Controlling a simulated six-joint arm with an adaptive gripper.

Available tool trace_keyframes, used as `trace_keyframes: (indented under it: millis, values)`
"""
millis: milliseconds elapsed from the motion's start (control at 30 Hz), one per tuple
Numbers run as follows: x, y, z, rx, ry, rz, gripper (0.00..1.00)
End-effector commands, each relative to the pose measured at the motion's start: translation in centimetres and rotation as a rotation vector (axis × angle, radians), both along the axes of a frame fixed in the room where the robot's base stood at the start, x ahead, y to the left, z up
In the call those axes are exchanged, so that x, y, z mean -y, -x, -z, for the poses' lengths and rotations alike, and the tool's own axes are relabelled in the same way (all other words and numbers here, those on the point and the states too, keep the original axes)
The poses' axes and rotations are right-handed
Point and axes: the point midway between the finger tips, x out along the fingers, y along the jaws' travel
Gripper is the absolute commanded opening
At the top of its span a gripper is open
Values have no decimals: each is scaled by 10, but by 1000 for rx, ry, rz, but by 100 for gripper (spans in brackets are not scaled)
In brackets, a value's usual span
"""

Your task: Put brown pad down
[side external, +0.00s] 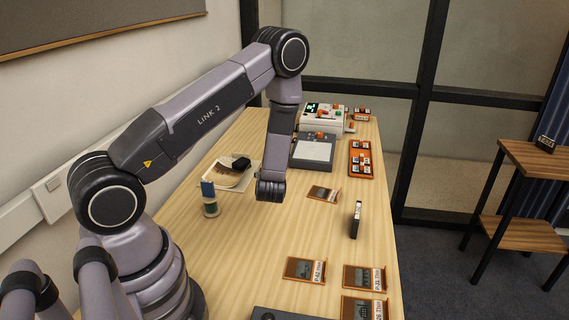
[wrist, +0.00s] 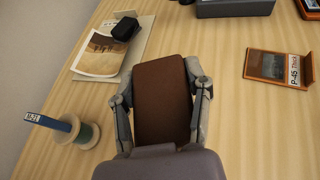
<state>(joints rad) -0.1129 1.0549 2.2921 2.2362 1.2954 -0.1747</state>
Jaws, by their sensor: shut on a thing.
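The brown pad (wrist: 162,112) is a flat, dark brown, rounded rectangle that fills the middle of the wrist view. My gripper (wrist: 160,88) is shut on it, with one finger along its left edge and one along its right edge. My wrist hides the pad's near end. In the side external view my gripper (side external: 270,190) hangs over the middle of the wooden table (side external: 235,250), and I cannot make out the pad there. I cannot tell whether the pad touches the table.
A booklet (wrist: 100,52) with a black object (wrist: 126,29) lies left of the pad, near a thread spool (wrist: 82,133) with a blue tag. An orange-framed card (wrist: 278,68) lies right. A black upright piece (side external: 356,220) stands farther right. Bare table surrounds the pad.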

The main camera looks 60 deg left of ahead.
Motion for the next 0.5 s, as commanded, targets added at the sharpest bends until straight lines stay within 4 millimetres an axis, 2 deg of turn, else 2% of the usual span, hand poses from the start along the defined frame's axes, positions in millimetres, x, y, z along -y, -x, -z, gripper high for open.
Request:
trace_keyframes:
  millis: [33, 200, 500]
  values:
    - [-5, 0, -8, 7, 2, -63, 11]
    - [-12, 8, -20, 4, 11, -283, 11]
    - [-8, 13, -23, -2, 17, -486, 11]
